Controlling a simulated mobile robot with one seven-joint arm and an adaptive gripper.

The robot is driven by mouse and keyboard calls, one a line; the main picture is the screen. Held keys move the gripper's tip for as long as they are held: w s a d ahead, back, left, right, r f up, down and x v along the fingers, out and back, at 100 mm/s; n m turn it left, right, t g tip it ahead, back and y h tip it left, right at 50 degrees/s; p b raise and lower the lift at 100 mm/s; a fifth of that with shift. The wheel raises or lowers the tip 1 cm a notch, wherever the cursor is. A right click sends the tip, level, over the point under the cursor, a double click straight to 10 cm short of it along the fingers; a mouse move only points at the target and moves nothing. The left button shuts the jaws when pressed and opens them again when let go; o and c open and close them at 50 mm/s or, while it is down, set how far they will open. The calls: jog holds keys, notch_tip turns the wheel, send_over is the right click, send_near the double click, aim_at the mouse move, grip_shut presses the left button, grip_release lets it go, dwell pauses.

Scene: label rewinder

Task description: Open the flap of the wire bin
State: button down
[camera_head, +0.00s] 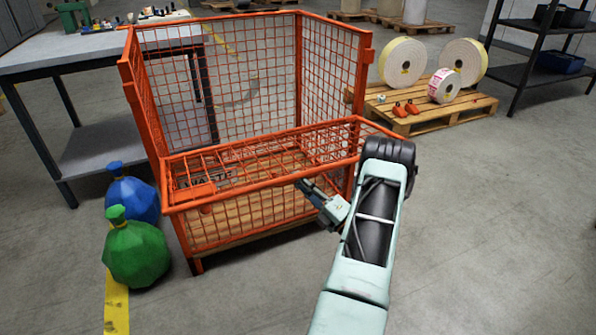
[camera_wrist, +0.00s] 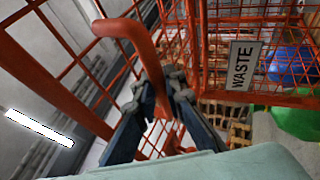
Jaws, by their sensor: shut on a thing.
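The orange wire bin (camera_head: 131,75) stands upright in the middle of the head view, with a tall mesh back and sides. Its mesh flap (camera_head: 262,165) is at the lower front and looks tilted well away from upright; its exact angle is hard to tell. My gripper (camera_head: 304,186) is at the front of the bin, right of the flap's middle. In the wrist view my gripper (camera_wrist: 166,98) is shut on the bent orange handle (camera_wrist: 135,32), which passes between the fingers. A WASTE sign (camera_wrist: 242,66) hangs on the mesh beside it. The fingertips are small in the head view.
A blue bag (camera_head: 133,198) and a green bag (camera_head: 136,252) lie at the bin's left front. A workbench (camera_head: 60,50) stands left. A pallet (camera_head: 455,112) with label rolls stands behind right. The floor at front right is clear apart from my arm.

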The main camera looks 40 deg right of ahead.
jog(key=shift+f+t, duration=0.3)
jog(key=shift+f, duration=0.4)
jog(key=c, duration=2)
grip_release()
jog(key=shift+o, duration=0.2)
jog(key=v, duration=1.2)
jog(key=shift+d, duration=0.15)
